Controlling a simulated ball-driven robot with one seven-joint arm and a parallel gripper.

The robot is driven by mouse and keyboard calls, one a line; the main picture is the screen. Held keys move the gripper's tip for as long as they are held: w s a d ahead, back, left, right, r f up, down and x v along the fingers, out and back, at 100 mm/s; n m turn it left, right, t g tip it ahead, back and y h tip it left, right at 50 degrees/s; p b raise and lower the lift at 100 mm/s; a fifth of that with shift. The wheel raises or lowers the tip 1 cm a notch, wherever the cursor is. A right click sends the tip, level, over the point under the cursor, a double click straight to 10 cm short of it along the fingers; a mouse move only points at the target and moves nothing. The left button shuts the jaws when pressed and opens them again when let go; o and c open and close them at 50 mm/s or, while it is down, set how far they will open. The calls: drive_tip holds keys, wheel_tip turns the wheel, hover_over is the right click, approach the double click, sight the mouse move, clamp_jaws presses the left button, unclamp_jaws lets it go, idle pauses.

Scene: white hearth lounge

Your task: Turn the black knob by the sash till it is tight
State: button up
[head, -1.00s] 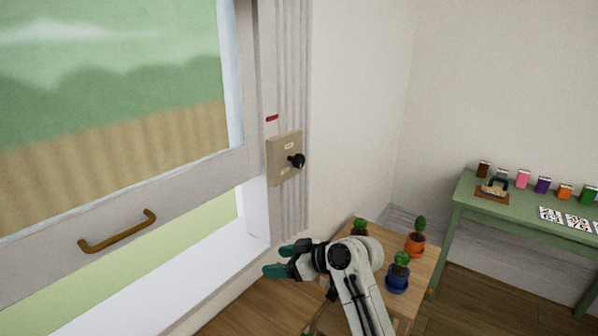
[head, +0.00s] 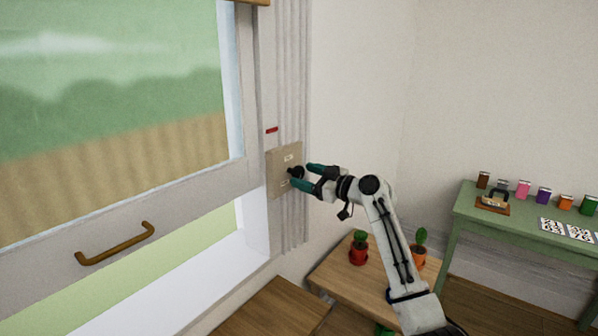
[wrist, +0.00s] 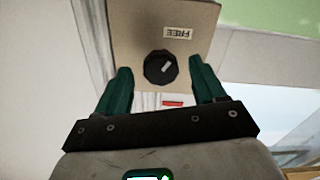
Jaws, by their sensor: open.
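The black knob (head: 295,172) sits on a beige plate (head: 277,178) fixed to the frame beside the window sash (head: 190,188). The wrist view shows the knob (wrist: 160,67) face on, with a pale slanting mark on it and an upside-down label reading "FREE" (wrist: 178,33) near it. My gripper (head: 308,176) is open, its teal fingers pointing at the plate. In the wrist view my gripper (wrist: 160,88) has one finger on each side of the knob, with gaps between. I cannot tell whether the fingertips reach past the knob's face.
A brown handle (head: 116,244) is on the sash's lower rail. A red mark (head: 271,131) is above the plate. Below my arm a wooden table (head: 345,285) holds potted cacti (head: 358,247). A green table (head: 520,215) with small coloured jars stands at the right.

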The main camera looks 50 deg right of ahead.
sight(301, 175)
drive_tip(key=shift+w, duration=1.55)
drive_tip(key=c, duration=1)
